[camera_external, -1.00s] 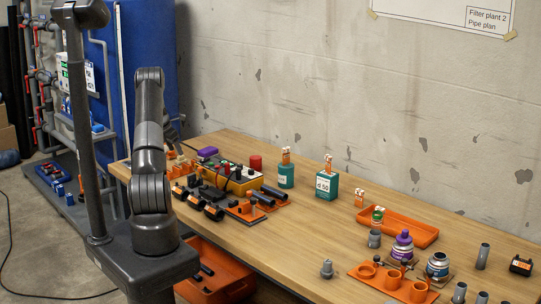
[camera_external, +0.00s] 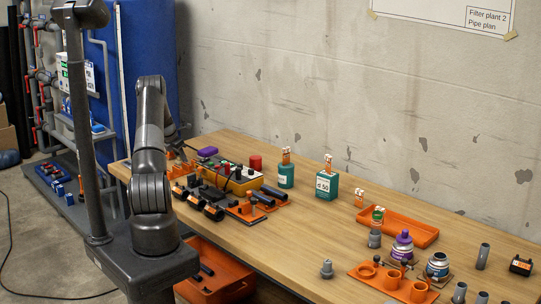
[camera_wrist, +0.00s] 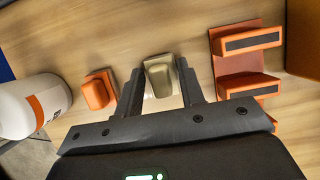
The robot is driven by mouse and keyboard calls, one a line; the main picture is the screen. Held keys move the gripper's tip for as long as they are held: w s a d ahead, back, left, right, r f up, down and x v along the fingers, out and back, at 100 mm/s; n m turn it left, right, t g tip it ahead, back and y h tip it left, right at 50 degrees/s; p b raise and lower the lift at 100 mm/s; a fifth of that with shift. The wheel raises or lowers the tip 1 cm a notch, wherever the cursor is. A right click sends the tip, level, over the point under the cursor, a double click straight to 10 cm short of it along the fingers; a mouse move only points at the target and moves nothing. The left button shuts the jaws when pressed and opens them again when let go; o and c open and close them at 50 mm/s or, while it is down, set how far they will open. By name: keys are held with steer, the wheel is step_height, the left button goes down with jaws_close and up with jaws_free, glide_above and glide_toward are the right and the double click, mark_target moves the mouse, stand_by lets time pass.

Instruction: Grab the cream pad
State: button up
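The cream pad (camera_wrist: 160,82) lies on the wooden table in the middle of the wrist view, with a pale, rounded block shape. My gripper (camera_wrist: 160,67) is over it, with one dark finger on its left and one on its right. The fingers look open around the pad; I cannot tell whether either touches it. In the external view the pad cannot be made out, and my gripper is mostly hidden behind my arm at the table's far left end.
An orange pad (camera_wrist: 97,92) lies just left of my left finger. A white bottle (camera_wrist: 35,106) with an orange label is further left. An orange holder with dark strips (camera_wrist: 218,62) stands close on the right. An orange tray (camera_external: 398,228) lies further along the table.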

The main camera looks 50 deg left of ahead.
steer(key=c, duration=0.5)
steer(key=shift+r, duration=0.15)
